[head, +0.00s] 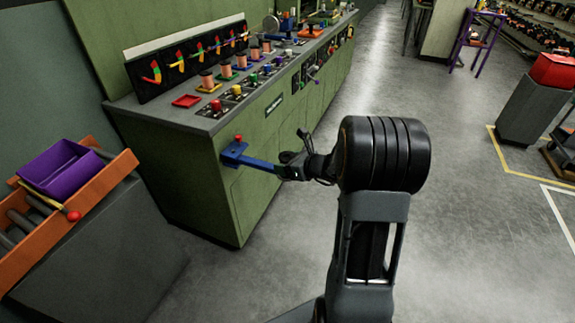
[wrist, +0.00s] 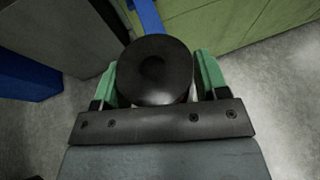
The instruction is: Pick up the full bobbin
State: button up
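Several copper-coloured bobbins stand in a row on small coloured bases on top of the green machine, the nearest bobbin (head: 207,80) at the left. I cannot tell which of them is full. My gripper (head: 291,166) is in front of the machine's side, well below and apart from them, at the outer end of a blue bar (head: 255,163). In the wrist view, a round black knob (wrist: 155,70) lies between the green fingers of my gripper. The fingers flank it closely, but their contact is hidden by the knob.
The green machine (head: 272,125) fills the left middle, with a red tray (head: 186,101) on its near end. An orange rack with a purple bin (head: 62,170) stands at the left.

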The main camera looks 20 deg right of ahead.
jog(key=c, duration=0.7)
jog(key=shift+c, duration=0.2)
